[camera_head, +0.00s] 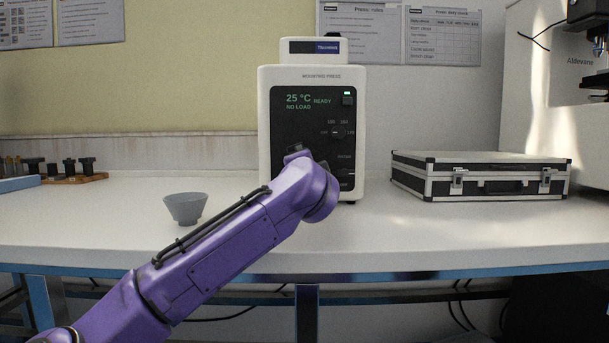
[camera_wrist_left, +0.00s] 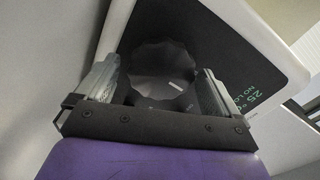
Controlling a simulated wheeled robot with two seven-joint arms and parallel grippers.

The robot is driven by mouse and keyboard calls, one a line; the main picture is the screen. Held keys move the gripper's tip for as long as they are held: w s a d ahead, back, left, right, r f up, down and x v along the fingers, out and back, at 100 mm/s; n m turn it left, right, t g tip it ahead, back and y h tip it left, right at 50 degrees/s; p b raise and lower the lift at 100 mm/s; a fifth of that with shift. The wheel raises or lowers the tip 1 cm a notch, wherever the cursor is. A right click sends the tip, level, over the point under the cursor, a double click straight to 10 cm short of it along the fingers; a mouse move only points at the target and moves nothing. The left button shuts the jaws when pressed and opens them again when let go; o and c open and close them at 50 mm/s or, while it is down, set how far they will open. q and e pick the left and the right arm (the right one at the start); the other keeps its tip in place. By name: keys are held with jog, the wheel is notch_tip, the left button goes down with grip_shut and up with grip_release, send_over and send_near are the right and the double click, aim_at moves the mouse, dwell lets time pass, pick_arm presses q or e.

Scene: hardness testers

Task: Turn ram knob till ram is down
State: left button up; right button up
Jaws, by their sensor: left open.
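The white mounting press (camera_head: 312,77) stands at the back of the bench, its dark panel reading 25 °C, READY, NO LOAD. A large dark scalloped knob (camera_wrist_left: 158,66) with a short white mark fills the middle of the left wrist view. My left gripper (camera_wrist_left: 155,88) is open, one finger on each side of this knob; I cannot tell whether they touch it. In the head view my purple wrist hides most of the lower panel, this knob and the fingers. A smaller dial (camera_head: 338,132) shows above. The ram itself is not visible. My right gripper is not in view.
A grey cone-shaped cup (camera_head: 186,208) stands on the white bench (camera_head: 440,230), left of the press and close to my left arm. A black and silver case (camera_head: 482,176) lies to the right. A wooden rack (camera_head: 72,178) is far left. The front right of the bench is clear.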

pick_arm(q)
jog(key=s, duration=1)
